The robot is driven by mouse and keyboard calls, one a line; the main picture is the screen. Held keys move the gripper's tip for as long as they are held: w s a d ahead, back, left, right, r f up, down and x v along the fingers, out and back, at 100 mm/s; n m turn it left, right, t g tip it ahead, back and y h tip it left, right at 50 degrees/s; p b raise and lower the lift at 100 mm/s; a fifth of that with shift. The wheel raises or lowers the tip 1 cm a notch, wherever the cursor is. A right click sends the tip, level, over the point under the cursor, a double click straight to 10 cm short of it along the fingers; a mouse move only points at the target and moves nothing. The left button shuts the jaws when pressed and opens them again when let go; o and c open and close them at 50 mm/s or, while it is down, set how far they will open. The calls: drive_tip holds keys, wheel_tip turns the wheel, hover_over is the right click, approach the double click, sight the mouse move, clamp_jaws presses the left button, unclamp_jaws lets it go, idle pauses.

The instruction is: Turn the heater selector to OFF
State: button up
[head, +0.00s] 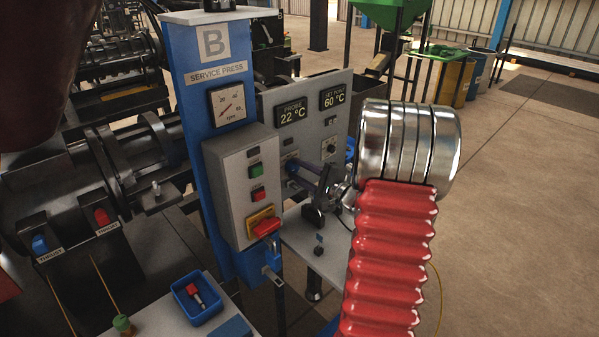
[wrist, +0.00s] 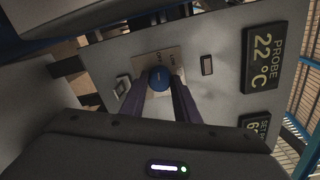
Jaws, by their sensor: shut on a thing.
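The heater selector is a round blue knob (wrist: 160,77) on a pale label plate (wrist: 146,64) on the grey control panel (head: 344,110).
The panel's displays read PROBE 22 °C (head: 292,111) and 60 °C (head: 333,97). A blue column (head: 205,90) and a grey button box (head: 243,185) with a red handle (head: 266,227) stand close left of my gripper. A blue tray (head: 198,298) lies below. Open floor is at right.

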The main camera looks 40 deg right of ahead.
drive_tip(key=shift+a+f, duration=0.15)
drive_tip(key=shift+f, duration=0.05)
drive_tip(key=o, duration=1)
drive_tip(key=shift+r, duration=0.1)
drive_tip(key=shift+o, duration=0.2)
drive_tip(key=s, duration=0.7)
drive_tip(key=shift+s+d+r, duration=0.15)
drive_tip(key=shift+s+d, duration=0.05)
drive_tip(key=shift+s, duration=0.05)
